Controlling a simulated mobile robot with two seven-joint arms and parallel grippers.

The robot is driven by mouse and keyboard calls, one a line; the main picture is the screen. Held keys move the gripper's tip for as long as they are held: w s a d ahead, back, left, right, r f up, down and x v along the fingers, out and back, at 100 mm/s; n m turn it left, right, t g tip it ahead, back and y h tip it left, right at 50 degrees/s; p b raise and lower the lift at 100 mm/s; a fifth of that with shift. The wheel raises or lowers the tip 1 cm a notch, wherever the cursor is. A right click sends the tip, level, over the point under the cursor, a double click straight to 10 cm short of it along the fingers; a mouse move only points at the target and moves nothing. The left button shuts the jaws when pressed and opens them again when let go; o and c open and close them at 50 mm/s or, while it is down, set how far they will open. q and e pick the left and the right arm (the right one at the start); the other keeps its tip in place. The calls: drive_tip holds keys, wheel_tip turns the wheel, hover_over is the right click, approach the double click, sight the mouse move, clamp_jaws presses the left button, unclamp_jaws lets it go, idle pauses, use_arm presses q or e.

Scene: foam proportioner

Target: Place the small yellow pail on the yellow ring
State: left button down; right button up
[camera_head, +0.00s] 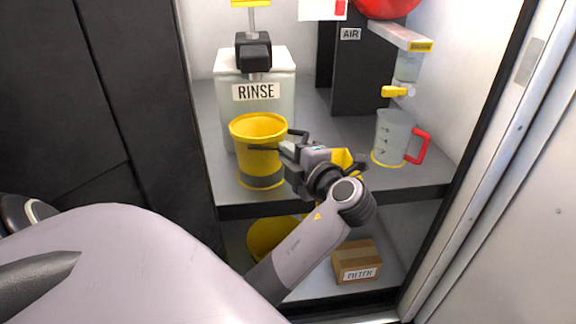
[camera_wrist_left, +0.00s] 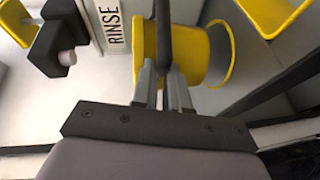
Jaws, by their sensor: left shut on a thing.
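The small yellow pail (camera_head: 256,155) is upright at the left of the upper shelf, in front of the RINSE tank. My left gripper (camera_head: 283,149) is shut on its right side, near the rim. The left wrist view shows the pail (camera_wrist_left: 190,52) partly behind the fingers (camera_wrist_left: 163,90). The yellow ring (camera_head: 260,187) shows as an arc just below the pail, with a dark grey strip between them. In the left wrist view the ring (camera_wrist_left: 231,50) curves beside the pail's bottom, with grey between. The size of any gap is hard to tell. My right gripper is out of view.
The RINSE tank (camera_head: 272,107) stands close behind the pail. A clear pitcher (camera_head: 393,133) with a red handle stands at the right. Another yellow thing (camera_head: 347,158) is partly hidden by my gripper. A box (camera_head: 355,258) and a yellow container (camera_head: 268,240) are below.

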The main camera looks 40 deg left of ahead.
use_arm(q)
wheel_tip(320, 180, down, 3)
drive_tip(key=shift+f, duration=0.1)
drive_tip(key=c, duration=1.1)
unclamp_jaws()
drive_tip(key=shift+c, duration=0.2)
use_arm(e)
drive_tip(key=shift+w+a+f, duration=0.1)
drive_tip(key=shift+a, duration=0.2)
use_arm(q)
drive_tip(key=shift+d, duration=0.1)
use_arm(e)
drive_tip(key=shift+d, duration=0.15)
